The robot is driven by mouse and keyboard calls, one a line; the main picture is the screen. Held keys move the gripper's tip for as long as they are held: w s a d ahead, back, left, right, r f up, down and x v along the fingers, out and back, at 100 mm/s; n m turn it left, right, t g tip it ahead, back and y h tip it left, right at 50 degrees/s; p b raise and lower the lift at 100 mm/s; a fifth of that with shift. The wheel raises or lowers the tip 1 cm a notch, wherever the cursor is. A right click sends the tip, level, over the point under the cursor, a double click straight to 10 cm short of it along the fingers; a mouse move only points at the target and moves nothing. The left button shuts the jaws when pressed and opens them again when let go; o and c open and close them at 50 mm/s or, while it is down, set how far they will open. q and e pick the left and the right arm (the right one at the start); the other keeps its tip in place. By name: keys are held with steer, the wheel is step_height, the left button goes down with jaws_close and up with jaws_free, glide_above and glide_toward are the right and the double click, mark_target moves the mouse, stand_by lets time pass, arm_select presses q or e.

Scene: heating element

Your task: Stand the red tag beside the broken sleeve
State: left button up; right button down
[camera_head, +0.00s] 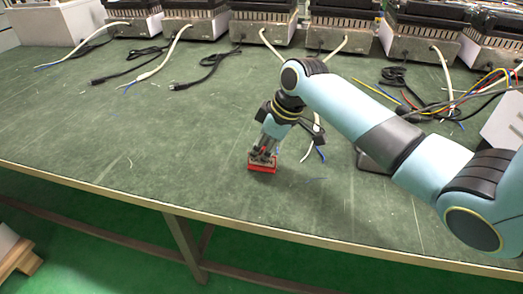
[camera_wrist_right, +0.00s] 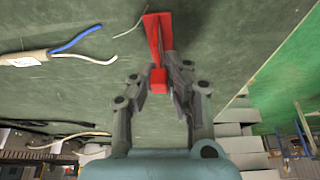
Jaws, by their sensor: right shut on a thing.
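The red tag (camera_head: 262,168) is at the lower end of my right gripper (camera_head: 265,155), at or just above the green bench top near its front edge. In the right wrist view the red tag (camera_wrist_right: 154,35) has a wide foot and a narrow stem. The stem is between the fingers of my right gripper (camera_wrist_right: 168,75), shut on it. A pale cable sleeve (camera_wrist_right: 25,58) with bare blue and white wires lies to the left there; its wire end (camera_head: 321,153) shows right of the gripper in the head view. I cannot tell if this is the broken sleeve. My left gripper is out of view.
Several metal units (camera_head: 265,22) stand along the back of the bench, with loose cables (camera_head: 165,65) in front. Coloured wires (camera_head: 495,80) lie at the right. The bench's front edge (camera_head: 250,230) is close; the left middle is mostly clear.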

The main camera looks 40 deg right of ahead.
steer(key=shift+f, duration=0.15)
steer(key=c, duration=1.4)
jaws_free()
steer(key=p+v, duration=0.3)
steer(key=v, duration=0.9)
steer(key=shift+p, duration=0.35)
